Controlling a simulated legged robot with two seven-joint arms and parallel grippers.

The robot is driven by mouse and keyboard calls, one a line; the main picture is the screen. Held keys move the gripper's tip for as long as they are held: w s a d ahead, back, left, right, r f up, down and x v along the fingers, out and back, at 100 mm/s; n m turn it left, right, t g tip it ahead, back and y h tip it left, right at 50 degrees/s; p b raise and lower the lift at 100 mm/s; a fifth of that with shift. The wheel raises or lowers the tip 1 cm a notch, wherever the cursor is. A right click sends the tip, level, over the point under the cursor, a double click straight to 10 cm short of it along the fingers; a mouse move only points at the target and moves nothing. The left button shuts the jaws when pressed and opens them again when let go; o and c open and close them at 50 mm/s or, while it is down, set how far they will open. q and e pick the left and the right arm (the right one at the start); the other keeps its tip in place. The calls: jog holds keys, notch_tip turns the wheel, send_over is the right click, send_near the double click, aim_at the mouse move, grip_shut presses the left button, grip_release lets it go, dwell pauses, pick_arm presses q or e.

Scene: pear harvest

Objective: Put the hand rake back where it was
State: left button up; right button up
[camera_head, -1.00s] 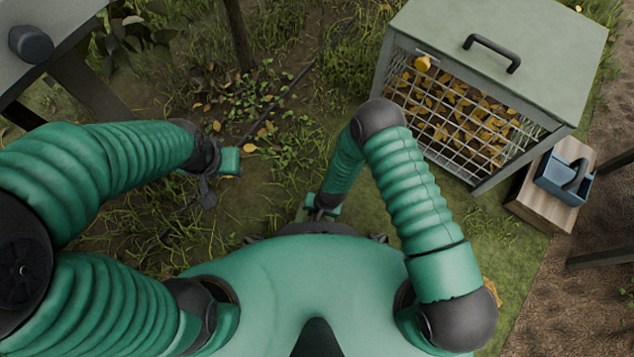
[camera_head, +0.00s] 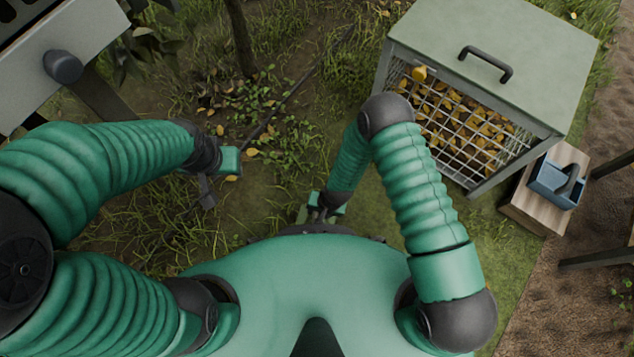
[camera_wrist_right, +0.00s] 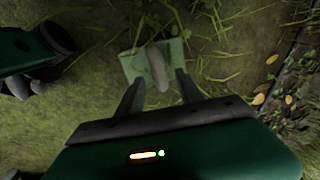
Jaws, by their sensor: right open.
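No hand rake can be clearly made out. My right gripper (camera_head: 323,210) is low in front of my body, partly hidden by its arm. In the right wrist view its fingers (camera_wrist_right: 159,77) are apart. Just past the fingertips, a grey elongated thing (camera_wrist_right: 157,66) lies over a pale green square piece (camera_wrist_right: 134,66); I cannot tell what they are or whether the fingers touch them. The green piece also shows beside the gripper in the head view (camera_head: 303,213). My left gripper (camera_head: 207,192) hangs over the grass at left; its jaws are unclear.
A green-lidded mesh bin (camera_head: 545,55) with yellow leaves stands at upper right. Beside it a blue caddy (camera_head: 545,181) sits on a wooden block (camera_head: 523,206). A grey metal unit (camera_head: 100,45) stands at upper left. A thin trunk (camera_head: 240,40) and a dark line (camera_head: 290,93) show between.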

jog(key=w+d+r+n+p, duration=0.1)
jog(key=w+d+r, duration=0.15)
jog(key=r, duration=0.55)
jog(key=w+d+r+t+p, duration=0.1)
jog(key=w+d+r, duration=0.15)
jog(key=r, duration=0.55)
jog(key=w+d+r+n+p, duration=0.1)
jog(key=d+r, duration=0.3)
jog(key=r, duration=0.4)
pick_arm(q)
jog(key=v, duration=0.2)
jog(key=w+v, duration=0.1)
jog(key=v, duration=0.1)
jog(key=shift+r, duration=0.25)
pick_arm(e)
jog(key=s+d+r+h, duration=0.1)
jog(key=s+d+r, duration=0.2)
jog(key=r, duration=0.5)
jog(key=s+d+r+t+h, duration=0.1)
jog(key=s+d+r, duration=0.2)
jog(key=d+r, duration=0.3)
notch_tip(320, 180, up, 3)
jog(key=shift+s+d+f+n, duration=0.2)
jog(key=shift+s+d+n, duration=0.05)
jog(key=shift+n, duration=0.15)
pick_arm(q)
jog(key=shift+s, duration=0.1)
